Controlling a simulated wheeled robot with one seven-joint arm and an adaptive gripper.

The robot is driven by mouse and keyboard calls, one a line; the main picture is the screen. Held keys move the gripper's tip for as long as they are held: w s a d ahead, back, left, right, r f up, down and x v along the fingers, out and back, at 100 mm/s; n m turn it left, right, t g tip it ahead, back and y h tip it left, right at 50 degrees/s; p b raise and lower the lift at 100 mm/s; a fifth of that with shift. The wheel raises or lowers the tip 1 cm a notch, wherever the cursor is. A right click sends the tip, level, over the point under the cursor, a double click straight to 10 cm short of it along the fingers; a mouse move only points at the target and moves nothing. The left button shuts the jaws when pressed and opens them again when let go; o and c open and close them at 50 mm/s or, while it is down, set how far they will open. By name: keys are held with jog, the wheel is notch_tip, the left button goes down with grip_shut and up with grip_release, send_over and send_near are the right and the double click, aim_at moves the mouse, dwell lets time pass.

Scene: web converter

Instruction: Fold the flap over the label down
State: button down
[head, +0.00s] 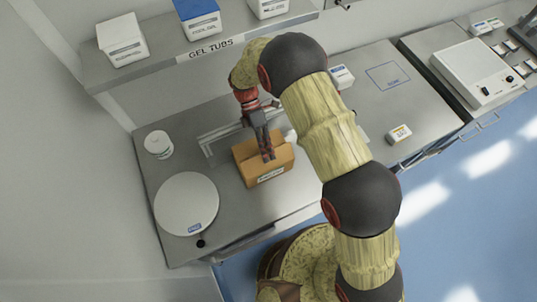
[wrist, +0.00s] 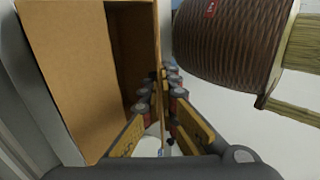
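A brown cardboard box (head: 246,172) sits on the grey bench, with a white label (head: 271,174) on its near side. In the wrist view the box (wrist: 70,70) fills the left, with a dark recess (wrist: 130,45) beside a narrow upright cardboard edge (wrist: 157,25). I cannot tell for sure which edge is the flap over the label. My gripper (head: 268,157) points down at the box top, close to the label side. In the wrist view its fingers (wrist: 162,80) come together beside that cardboard edge.
A round white plate (head: 186,203) and a white tub (head: 158,144) stand left of the box. A shelf (head: 150,70) with gel tubs runs behind. A small carton (head: 399,134) lies right, beyond my arm. A brown ribbed object (wrist: 230,40) shows in the wrist view.

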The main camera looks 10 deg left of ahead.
jog(key=shift+w+a+f+g+h+b, duration=0.2)
jog(key=shift+f+g+h+b, duration=0.25)
jog(key=shift+g, duration=0.35)
jog(key=shift+w, duration=0.1)
jog(key=c, duration=2.1)
grip_release()
jog(key=shift+r, duration=0.15)
